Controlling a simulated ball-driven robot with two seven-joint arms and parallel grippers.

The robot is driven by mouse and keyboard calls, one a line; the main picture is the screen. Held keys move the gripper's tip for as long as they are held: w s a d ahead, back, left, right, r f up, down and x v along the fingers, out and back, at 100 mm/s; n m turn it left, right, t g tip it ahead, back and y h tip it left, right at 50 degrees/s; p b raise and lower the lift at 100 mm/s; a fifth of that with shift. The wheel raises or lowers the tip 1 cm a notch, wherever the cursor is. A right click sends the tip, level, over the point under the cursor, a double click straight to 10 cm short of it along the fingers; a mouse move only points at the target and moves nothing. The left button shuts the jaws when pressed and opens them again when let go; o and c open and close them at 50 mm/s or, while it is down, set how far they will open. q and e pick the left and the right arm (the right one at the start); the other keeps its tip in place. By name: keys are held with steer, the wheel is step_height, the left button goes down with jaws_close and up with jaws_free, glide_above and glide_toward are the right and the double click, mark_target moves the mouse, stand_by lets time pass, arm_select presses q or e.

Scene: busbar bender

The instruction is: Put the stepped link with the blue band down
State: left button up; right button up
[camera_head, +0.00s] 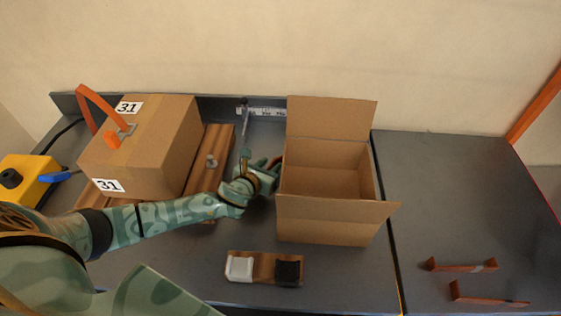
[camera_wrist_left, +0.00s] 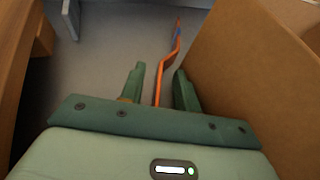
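The stepped link (camera_wrist_left: 171,55) is a thin orange bar with a blue band near its far end, in the left wrist view. It runs lengthwise between the fingers of my left gripper (camera_wrist_left: 159,88), with a gap visible on both sides. The fingers are open around it. The link appears to lie along the grey bench top, beside the cardboard wall; exact contact is hard to tell. In the head view my left gripper (camera_head: 268,172) is low at the left side of the open cardboard box (camera_head: 330,218), and the link is hidden there. My right gripper is not in view.
A brown holder (camera_head: 263,267) with white and black blocks lies in front. Two copper links (camera_head: 461,266) (camera_head: 487,298) lie on the right bench.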

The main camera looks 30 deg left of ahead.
arm_select(q)
steer(key=shift+w+f, duration=0.2)
steer(key=shift+w, duration=0.2)
jaws_close()
steer(key=shift+r, duration=0.1)
